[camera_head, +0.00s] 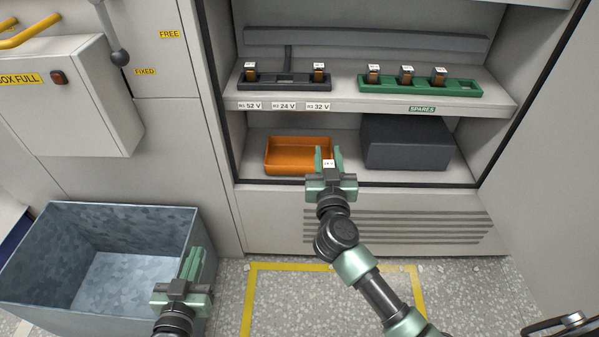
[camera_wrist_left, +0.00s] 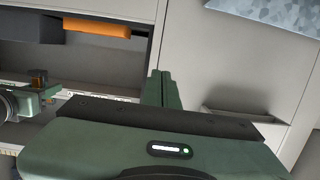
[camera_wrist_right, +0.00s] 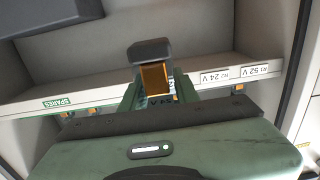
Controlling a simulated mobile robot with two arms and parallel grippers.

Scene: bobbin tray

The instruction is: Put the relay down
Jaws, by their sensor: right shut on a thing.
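The relay (camera_wrist_right: 154,76), with a dark cap and a copper-coloured body, is between the fingers of my right gripper (camera_wrist_right: 158,95). In the head view the relay's white-labelled end (camera_head: 328,164) shows between the fingers, in front of the orange tray (camera_head: 283,169). My right gripper (camera_head: 329,160) is shut on it and appears to hold it clear of the lower shelf. The left wrist view also shows the relay (camera_wrist_left: 39,78). My left gripper (camera_head: 193,264) is empty, its fingers together, beside the metal bin; its fingers also show in the left wrist view (camera_wrist_left: 161,90).
On the upper shelf, a dark rack (camera_head: 285,79) holds two relays with a gap between, above voltage labels (camera_head: 284,106). A green spares rack (camera_head: 458,88) holds three relays. A dark grey box (camera_head: 408,145) stands right of the tray. The metal bin (camera_head: 60,290) is lower left.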

